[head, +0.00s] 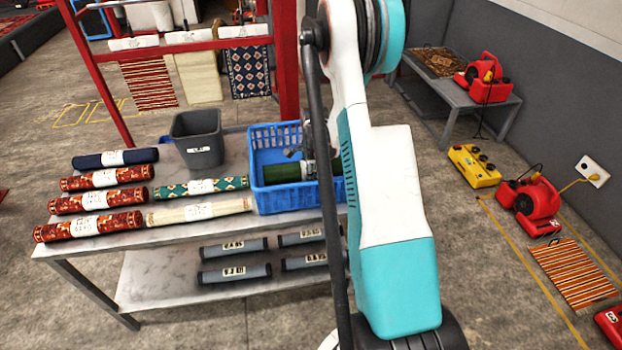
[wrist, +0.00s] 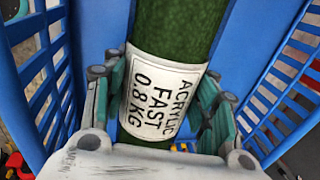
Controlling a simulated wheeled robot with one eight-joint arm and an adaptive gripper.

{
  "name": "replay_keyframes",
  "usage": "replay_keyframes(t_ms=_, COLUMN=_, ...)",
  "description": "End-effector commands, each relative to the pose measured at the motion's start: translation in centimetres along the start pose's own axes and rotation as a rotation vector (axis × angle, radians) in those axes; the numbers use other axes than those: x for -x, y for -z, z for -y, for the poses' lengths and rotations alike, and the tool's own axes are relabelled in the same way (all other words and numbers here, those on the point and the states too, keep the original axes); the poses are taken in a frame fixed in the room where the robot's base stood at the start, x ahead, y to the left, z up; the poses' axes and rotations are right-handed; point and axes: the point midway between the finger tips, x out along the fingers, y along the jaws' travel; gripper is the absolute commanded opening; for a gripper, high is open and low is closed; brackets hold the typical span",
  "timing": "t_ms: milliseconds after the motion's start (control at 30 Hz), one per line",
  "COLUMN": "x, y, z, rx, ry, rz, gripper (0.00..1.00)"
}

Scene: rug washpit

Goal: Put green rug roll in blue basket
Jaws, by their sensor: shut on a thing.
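The green rug roll (head: 283,173) is plain dark green and lies inside the blue basket (head: 285,199), between its walls. In the wrist view the roll (wrist: 180,30) has a white label reading "ACRYLIC FAST 0.8KG", and blue basket walls (wrist: 285,85) stand on both sides. My gripper (wrist: 160,90) is shut on the roll around its label, with a finger on each side. In the head view my gripper (head: 303,165) is down in the basket, partly hidden by my arm. The roll's right end and the basket's right part are hidden too. I cannot tell whether the roll touches the basket floor.
The table (head: 110,240) also holds a grey bin (head: 197,140), a green-and-beige patterned roll (head: 200,187), a cream roll (head: 198,210), a navy roll (head: 115,157) and several red rolls (head: 95,200). Grey rolls (head: 234,273) lie on the lower shelf. A red rack (head: 285,60) stands behind.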

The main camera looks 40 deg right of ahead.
Motion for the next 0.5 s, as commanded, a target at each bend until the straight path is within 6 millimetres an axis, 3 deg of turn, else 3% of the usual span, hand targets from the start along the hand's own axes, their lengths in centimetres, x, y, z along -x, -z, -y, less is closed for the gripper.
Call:
replay_keyframes(t_ms=233, x=-3.3, y=0.0, z=-0.7, rx=0.0, ry=0.0, rz=0.0, gripper=0.1)
replay_keyframes(t_ms=500, x=-3.7, y=0.0, z=-0.8, rx=0.0, ry=0.0, rz=0.0, gripper=0.1)
